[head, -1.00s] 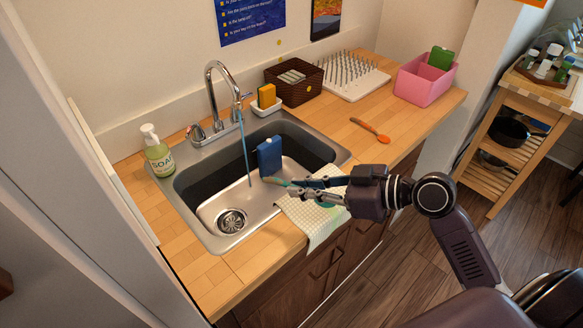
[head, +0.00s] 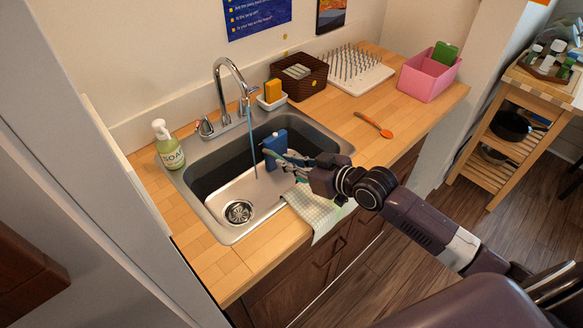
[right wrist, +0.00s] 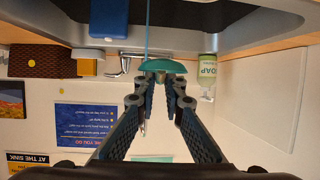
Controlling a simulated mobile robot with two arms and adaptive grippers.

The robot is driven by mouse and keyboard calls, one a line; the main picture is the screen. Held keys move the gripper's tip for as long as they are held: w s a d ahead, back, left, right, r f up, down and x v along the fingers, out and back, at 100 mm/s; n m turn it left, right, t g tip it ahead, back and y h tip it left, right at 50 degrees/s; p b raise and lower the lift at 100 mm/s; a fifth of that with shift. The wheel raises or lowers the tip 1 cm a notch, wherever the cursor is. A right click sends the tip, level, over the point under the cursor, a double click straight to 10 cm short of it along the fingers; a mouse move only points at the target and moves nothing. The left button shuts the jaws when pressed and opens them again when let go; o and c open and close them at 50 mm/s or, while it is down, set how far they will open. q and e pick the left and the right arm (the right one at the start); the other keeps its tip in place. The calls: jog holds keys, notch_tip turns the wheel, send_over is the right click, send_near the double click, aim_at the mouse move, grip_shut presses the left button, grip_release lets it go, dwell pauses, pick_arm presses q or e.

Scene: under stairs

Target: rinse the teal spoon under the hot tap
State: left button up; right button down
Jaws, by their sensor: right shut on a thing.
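My right gripper (head: 283,163) is over the sink (head: 233,190), near the blue divider piece. It is shut on the teal spoon (right wrist: 163,66); in the head view the fingers mostly cover the spoon. A bluish water stream (head: 253,140) falls from the curved chrome tap (head: 230,64) into the basin. In the right wrist view, which is upside down, the stream (right wrist: 148,25) lines up with the left part of the spoon; I cannot tell whether they touch. The tap's left handle (head: 205,127) is visible. My left gripper is not in view.
A soap bottle (head: 168,147) stands left of the sink. A sponge holder (head: 271,103), brown basket (head: 299,76), drying rack (head: 360,72) and pink bin (head: 428,76) stand behind and right. An orange spoon (head: 374,125) lies on the counter. A cloth (head: 315,212) hangs over the front edge.

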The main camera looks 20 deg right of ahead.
jog(key=w+a+f+b, duration=0.2)
jog(key=w+b, duration=0.5)
jog(key=w, duration=0.5)
jog(key=shift+f+b, duration=0.2)
jog(key=shift+b, duration=0.1)
jog(key=shift+d, duration=0.15)
dwell(0.4)
jog(key=shift+d, duration=0.4)
jog(key=shift+a, duration=0.15)
jog(key=shift+s+a+p, duration=0.1)
jog(key=shift+a+p, duration=0.2)
jog(key=shift+a, duration=0.15)
